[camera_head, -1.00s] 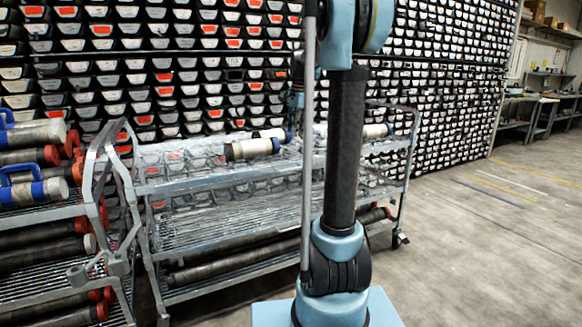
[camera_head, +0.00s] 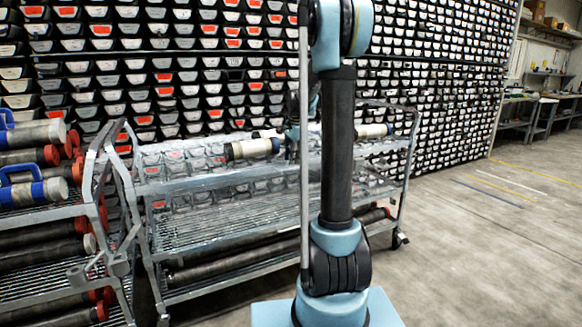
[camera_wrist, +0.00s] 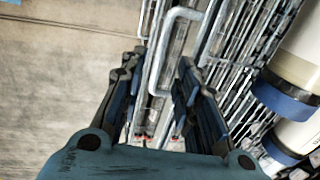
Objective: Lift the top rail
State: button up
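A grey cart (camera_head: 160,187) with wire shelves stands behind my arm in the head view. In the wrist view a pale bent rail (camera_wrist: 166,50) of grey tubing passes between the two fingers of my gripper (camera_wrist: 157,66). The fingers are apart, one on each side of the rail, and I see no grip on it. In the head view the end of my arm shows in part behind my nearer links, low over the cart's top shelf. The fingertips are hidden there.
White core liners with blue ends (camera_head: 251,148) lie on the top shelf; they also show at the right in the wrist view (camera_wrist: 288,100). A second loaded cart (camera_head: 50,211) stands at the left. The floor at right is clear.

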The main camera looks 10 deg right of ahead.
jog(key=shift+w+a+f, duration=0.1)
jog(key=shift+w+f, duration=0.1)
jog(key=shift+f, duration=0.8)
jog(key=shift+w+f, duration=0.15)
jog(key=shift+f, duration=0.85)
grip_shut()
